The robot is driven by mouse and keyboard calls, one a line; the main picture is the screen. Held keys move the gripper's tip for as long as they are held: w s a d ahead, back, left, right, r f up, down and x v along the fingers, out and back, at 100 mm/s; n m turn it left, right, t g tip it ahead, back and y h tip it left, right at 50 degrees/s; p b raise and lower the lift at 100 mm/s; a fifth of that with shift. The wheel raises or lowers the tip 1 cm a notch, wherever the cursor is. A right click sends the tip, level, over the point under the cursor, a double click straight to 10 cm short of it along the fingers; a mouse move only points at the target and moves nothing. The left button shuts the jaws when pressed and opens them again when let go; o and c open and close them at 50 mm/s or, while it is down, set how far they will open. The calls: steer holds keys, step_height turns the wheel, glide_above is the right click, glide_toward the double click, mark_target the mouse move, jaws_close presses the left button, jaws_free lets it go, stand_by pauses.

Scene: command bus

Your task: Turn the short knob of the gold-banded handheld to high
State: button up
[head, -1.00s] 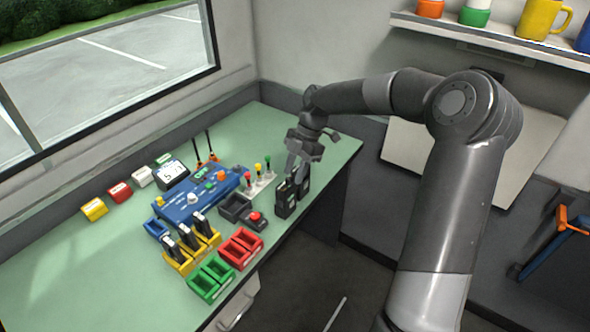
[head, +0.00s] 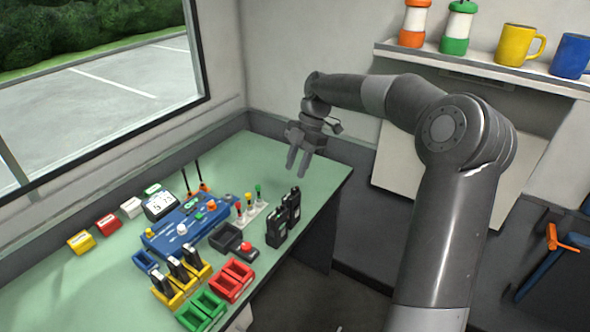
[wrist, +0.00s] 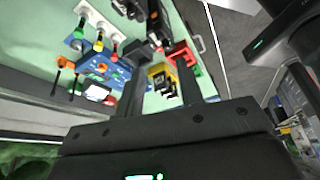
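Two black handhelds stand upright near the right edge of the green bench, a nearer one (head: 276,230) and a farther one (head: 292,204). Several slimmer dark handhelds (head: 176,269) stand in the yellow rack. I cannot make out a gold band or a short knob on any of them at this size. My gripper (head: 298,168) hangs above the bench, beyond the two standing handhelds and clear of them. In the wrist view its two fingers (wrist: 160,98) are apart with nothing between them. Dark handhelds (wrist: 155,22) show at the top of that view, partly cut off.
A white stand (head: 248,215) holds coloured-top pieces. The bench's far right corner is clear.

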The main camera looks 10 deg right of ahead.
steer(key=n+t+h, duration=0.2)
steer(key=n+h, duration=0.1)
steer(key=h, duration=0.1)
glide_toward(283, 205)
steer(key=shift+n, duration=0.3)
step_height(283, 205, down, 8)
steer(key=shift+r, duration=0.1)
stand_by(0.3)
jaws_close()
